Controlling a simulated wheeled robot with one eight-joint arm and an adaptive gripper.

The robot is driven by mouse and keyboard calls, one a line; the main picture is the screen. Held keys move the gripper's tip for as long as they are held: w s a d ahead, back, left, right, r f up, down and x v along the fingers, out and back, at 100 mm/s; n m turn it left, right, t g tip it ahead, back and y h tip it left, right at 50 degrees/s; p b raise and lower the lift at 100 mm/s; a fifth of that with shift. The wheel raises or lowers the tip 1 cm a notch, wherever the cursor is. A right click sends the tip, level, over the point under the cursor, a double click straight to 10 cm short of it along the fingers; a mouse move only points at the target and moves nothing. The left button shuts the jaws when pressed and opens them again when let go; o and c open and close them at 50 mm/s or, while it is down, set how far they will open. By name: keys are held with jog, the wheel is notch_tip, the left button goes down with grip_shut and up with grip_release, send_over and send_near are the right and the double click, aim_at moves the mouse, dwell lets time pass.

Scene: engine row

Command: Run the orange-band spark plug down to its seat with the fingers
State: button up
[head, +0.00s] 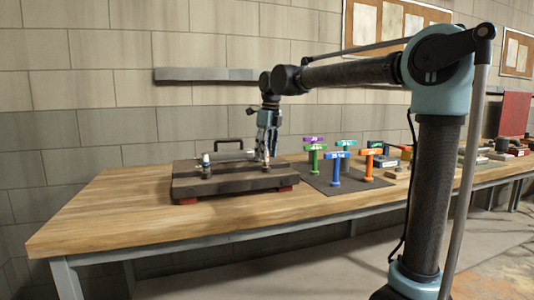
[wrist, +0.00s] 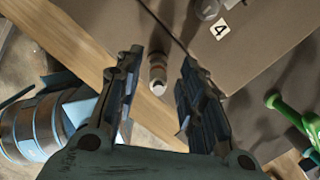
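My gripper (head: 268,148) points down over the right part of the dark engine block (head: 230,183). In the wrist view its two fingers (wrist: 157,88) are apart, one on each side of a small upright spark plug (wrist: 157,74). The plug has a pale top and a brownish-orange band, though the band is too small to be sure of. A narrow gap shows between each finger and the plug. How deep the plug sits in its hole is hidden. Another pale-topped plug (head: 206,165) stands at the left of the block.
A plate marked 4 (wrist: 221,29) lies on the block. A dark mat (head: 325,182) to the right holds several coloured T-handle tools, including a blue one (head: 337,168) and an orange one (head: 369,164). The table's left end (head: 90,215) is clear.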

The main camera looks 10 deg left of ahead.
notch_tip(320, 180, up, 11)
jog(key=d, duration=0.1)
jog(key=shift+s+r, duration=0.15)
jog(key=shift+s, duration=0.1)
jog(key=shift+o, duration=0.5)
jog(key=shift+d+r, duration=0.15)
jog(key=shift+r, duration=0.05)
jog(key=f+n, duration=0.2)
jog(key=f, duration=0.3)
jog(key=a+f+n, duration=0.1)
jog(key=f+n, duration=0.1)
jog(key=f, duration=0.3)
jog(key=f+n, duration=0.2)
jog(key=f, duration=0.3)
jog(key=shift+w+a+n+g, duration=0.2)
jog(key=shift+a+n+g, duration=0.2)
grip_shut()
